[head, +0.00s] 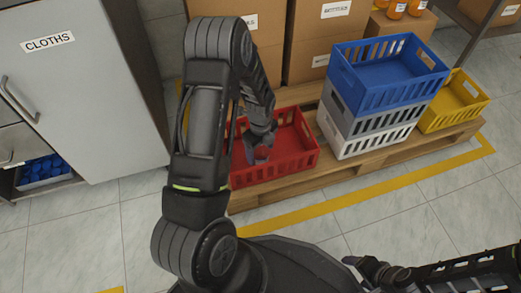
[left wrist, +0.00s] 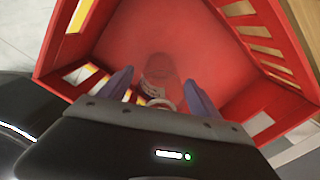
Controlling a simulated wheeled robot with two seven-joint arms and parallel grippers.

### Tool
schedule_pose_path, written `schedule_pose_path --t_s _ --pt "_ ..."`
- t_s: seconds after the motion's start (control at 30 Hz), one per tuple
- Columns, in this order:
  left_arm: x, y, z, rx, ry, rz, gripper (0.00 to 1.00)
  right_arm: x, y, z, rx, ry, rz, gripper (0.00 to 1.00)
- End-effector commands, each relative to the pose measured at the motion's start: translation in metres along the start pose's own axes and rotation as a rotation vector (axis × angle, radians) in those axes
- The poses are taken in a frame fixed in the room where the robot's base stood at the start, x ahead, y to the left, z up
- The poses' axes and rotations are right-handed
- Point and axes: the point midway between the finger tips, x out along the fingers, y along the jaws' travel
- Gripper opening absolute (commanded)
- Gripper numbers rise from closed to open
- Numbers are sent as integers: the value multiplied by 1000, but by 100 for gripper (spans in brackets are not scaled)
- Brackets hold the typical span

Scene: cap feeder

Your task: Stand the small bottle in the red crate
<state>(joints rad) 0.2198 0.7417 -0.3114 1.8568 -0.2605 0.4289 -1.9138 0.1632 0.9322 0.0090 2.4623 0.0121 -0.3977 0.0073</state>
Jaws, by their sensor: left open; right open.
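The red crate (head: 290,165) sits on the wooden pallet, and its red floor and slotted walls fill much of the left wrist view (left wrist: 215,45). My left gripper (head: 262,147) reaches down into the crate. In the left wrist view its two fingers (left wrist: 158,88) are apart. A small see-through bottle (left wrist: 158,70) with a pale label and a white ring at its near end is between them, inside the crate. It looks upright, with gaps to the fingers. In the head view the bottle is not clearly seen. My right gripper (head: 368,270) is open at the lower right, away from the crate.
A stack of blue (head: 385,75), grey and white crates stands close to the red crate's right, with a yellow crate (head: 457,100) beyond. Cardboard boxes (head: 330,40) stand behind. A grey cabinet (head: 80,90) is at the left. The floor in front is clear.

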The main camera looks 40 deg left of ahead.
Motion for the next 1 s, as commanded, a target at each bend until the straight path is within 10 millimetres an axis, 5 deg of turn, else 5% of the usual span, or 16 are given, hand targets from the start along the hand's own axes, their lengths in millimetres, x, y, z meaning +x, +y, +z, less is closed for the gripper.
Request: schedule_pose_path --t_s 0.17,0.63,1.0 --pt "-17 -1 0 0 0 -2 73 -8 -3 0 -1 -1 1 73" --pt "-108 0 0 0 0 -2 73 -44 -14 3 -3 -17 2 73" --pt "-122 0 0 1 0 1 73 -48 -15 4 -3 -21 2 73"
